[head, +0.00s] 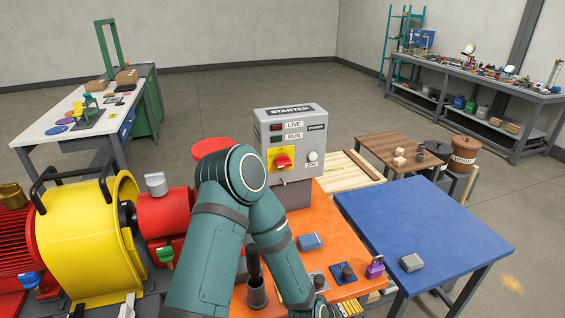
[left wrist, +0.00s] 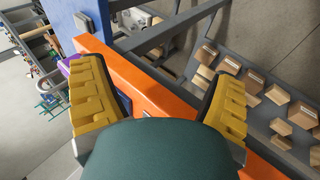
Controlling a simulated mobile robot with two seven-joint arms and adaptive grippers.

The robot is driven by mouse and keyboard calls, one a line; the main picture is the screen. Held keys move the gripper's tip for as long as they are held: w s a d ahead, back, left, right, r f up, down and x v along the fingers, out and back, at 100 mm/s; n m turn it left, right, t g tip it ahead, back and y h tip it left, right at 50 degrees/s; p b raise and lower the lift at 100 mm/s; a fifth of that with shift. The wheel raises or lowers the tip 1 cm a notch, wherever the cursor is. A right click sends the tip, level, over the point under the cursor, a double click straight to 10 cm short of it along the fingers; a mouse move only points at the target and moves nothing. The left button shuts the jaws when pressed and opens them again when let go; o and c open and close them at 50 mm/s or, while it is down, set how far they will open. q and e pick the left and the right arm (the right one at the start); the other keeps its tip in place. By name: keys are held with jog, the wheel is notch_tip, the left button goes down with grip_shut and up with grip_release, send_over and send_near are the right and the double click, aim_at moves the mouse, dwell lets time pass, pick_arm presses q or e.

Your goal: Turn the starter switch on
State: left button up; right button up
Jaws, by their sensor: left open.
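The grey starter box (head: 291,118) stands upright at the back of the orange table. Its red switch handle (head: 282,161) sits on a yellow plate at the lower left of the front face, lying roughly crosswise. The LIVE lamp (head: 276,127) is dark red and the RUN lamp (head: 276,139) dark green; neither looks clearly lit. My left gripper (left wrist: 160,80) shows open in the left wrist view, its yellow-padded fingers wide apart above the orange table's edge, with nothing between them. My right gripper is not seen.
A yellow pump guard (head: 85,240) and red machinery stand left. A blue table (head: 430,225) with a grey block (head: 411,262) adjoins right.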

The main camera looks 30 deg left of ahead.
pick_arm(q)
jog(key=w+a+r+n+t, duration=0.1)
jog(key=w+r+n, duration=0.1)
jog(key=w+a+r+n+t+y, duration=0.1)
jog(key=w+r+n, duration=0.1)
jog(key=w+n, duration=0.1)
jog(key=w+a+r+n+t+y+p, duration=0.1)
jog(key=w+r+n, duration=0.1)
jog(key=w, duration=0.1)
jog(key=shift+w+n+t, duration=0.25)
jog(key=shift+n+t, duration=0.15)
jog(key=w+a+r+n+t+y+p, duration=0.1)
jog(key=w+a+r+n+t+y, duration=0.1)
jog(key=w+a+r+n+y, duration=0.4)
jog(key=n+g+y+p, duration=0.15)
jog(key=n+y, duration=0.75)
jog(key=n, duration=1.2)
send_near(285, 165)
jog(key=shift+t, duration=0.25)
jog(key=p+x, duration=0.2)
jog(key=x, duration=0.9)
jog(key=shift+s+f, duration=0.1)
jog(key=shift+f, duration=0.1)
jog(key=c, duration=1.2)
